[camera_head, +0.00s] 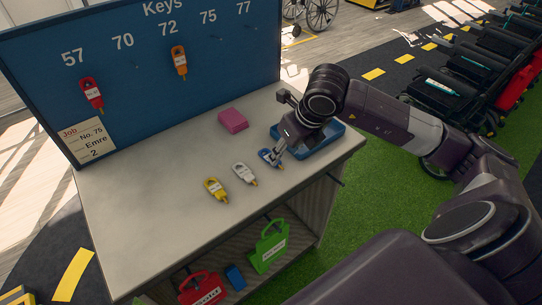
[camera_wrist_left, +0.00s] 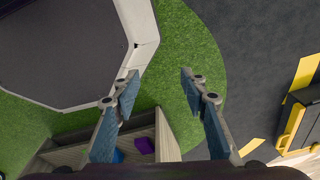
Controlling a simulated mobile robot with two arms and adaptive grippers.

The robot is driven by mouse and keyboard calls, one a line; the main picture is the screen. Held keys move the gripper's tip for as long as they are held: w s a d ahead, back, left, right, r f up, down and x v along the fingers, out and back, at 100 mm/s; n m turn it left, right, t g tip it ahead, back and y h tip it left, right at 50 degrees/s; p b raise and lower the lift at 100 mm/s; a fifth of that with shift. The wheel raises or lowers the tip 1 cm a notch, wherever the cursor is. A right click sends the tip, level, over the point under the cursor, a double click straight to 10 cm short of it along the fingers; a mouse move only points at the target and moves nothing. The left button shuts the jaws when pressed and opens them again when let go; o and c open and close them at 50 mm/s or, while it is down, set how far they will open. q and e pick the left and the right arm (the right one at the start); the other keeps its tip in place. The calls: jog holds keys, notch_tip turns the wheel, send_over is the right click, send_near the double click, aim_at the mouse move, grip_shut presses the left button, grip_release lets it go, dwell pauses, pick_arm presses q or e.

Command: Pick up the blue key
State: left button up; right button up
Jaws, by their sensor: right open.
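The blue key (camera_head: 265,153) lies on the light tabletop (camera_head: 150,205) in the head view, at the right end of a row with a white key (camera_head: 244,173) and a yellow key (camera_head: 215,189). My right gripper (camera_head: 274,156) is open right at the blue key, with its fingers pointing down and partly covering it. I cannot tell whether they touch it. My left gripper (camera_wrist_left: 160,88) shows only in the left wrist view, open and empty above green floor, away from the keys.
A blue tray (camera_head: 330,143) sits just right of my right gripper. A pink block (camera_head: 233,121) lies behind the keys. A blue key board (camera_head: 130,100) stands at the back, holding a red key (camera_head: 91,95) and an orange key (camera_head: 179,62). Green and red tags are below the tabletop.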

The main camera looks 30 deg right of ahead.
aim_at(279, 165)
jog(key=p+x, duration=0.2)
jog(key=x, duration=0.1)
jog(key=shift+w+f, duration=0.15)
jog(key=shift+f, duration=0.15)
jog(key=shift+x, duration=1)
jog(key=shift+c, duration=0.3)
jog(key=c, duration=0.7)
pick_arm(q)
jog(key=shift+s+r, duration=0.75)
jog(key=shift+r, duration=0.35)
pick_arm(e)
jog(key=shift+c, duration=1.1)
